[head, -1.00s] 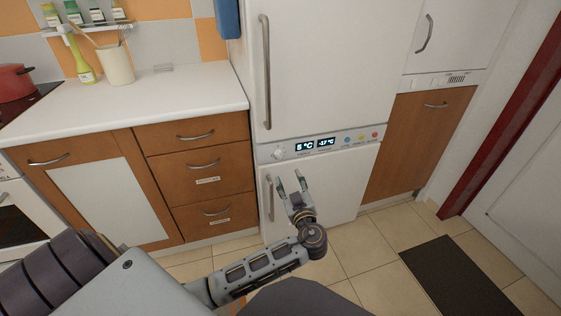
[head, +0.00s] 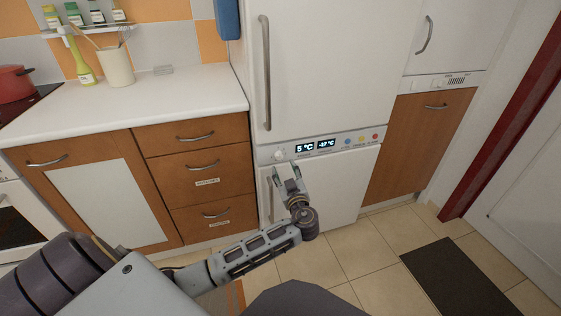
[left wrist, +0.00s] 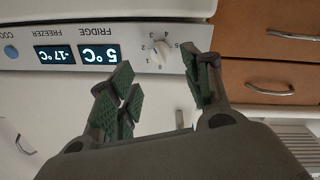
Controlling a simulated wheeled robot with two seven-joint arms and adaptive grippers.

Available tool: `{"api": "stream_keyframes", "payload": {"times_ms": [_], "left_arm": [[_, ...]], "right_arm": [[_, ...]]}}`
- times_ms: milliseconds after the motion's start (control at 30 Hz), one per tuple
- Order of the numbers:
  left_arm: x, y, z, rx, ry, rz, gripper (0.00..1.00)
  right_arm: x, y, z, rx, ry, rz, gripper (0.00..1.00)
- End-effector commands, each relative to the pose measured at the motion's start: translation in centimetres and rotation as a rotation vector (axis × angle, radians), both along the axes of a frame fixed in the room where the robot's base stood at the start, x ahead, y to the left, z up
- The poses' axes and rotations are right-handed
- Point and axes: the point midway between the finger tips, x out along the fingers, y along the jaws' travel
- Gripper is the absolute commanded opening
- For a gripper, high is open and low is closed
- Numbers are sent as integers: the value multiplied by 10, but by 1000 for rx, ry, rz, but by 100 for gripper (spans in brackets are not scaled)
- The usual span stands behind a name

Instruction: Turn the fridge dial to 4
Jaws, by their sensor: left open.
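The white fridge dial (head: 279,155) sits at the left end of the control panel (head: 335,142) between the fridge's upper and lower doors. In the left wrist view the dial (left wrist: 160,50) appears upside down, ringed by small numbers. The fridge display (left wrist: 100,54) beside it reads 5°C, and the freezer display (left wrist: 54,55) reads -17°C. My left gripper (head: 285,171) is open and empty, just below the dial in the head view. In the left wrist view its green-padded fingers (left wrist: 162,80) are spread, with the dial between and beyond them, apparently untouched. My right gripper is out of view.
Long metal handles run up the upper door (head: 265,75) and the lower door (head: 270,200). Wooden drawers (head: 205,180) stand left of the fridge, under a white counter (head: 150,110). A dark mat (head: 460,280) lies on the tiled floor at the right.

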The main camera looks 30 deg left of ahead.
Motion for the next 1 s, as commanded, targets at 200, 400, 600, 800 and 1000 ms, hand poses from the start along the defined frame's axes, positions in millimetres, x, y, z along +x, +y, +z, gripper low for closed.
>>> {"api": "stream_keyframes", "payload": {"times_ms": [200, 400, 600, 800, 1000], "left_arm": [[21, 21, 0, 3, -1, 0, 49], [38, 39, 0, 2, 0, -1, 49], [49, 50, 0, 1, 1, -1, 49], [53, 54, 0, 0, 0, 0, 49], [53, 54, 0, 0, 0, -1, 49]], "right_arm": [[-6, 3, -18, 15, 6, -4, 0], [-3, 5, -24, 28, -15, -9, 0], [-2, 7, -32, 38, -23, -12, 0], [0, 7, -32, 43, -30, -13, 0], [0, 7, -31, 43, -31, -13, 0]]}}
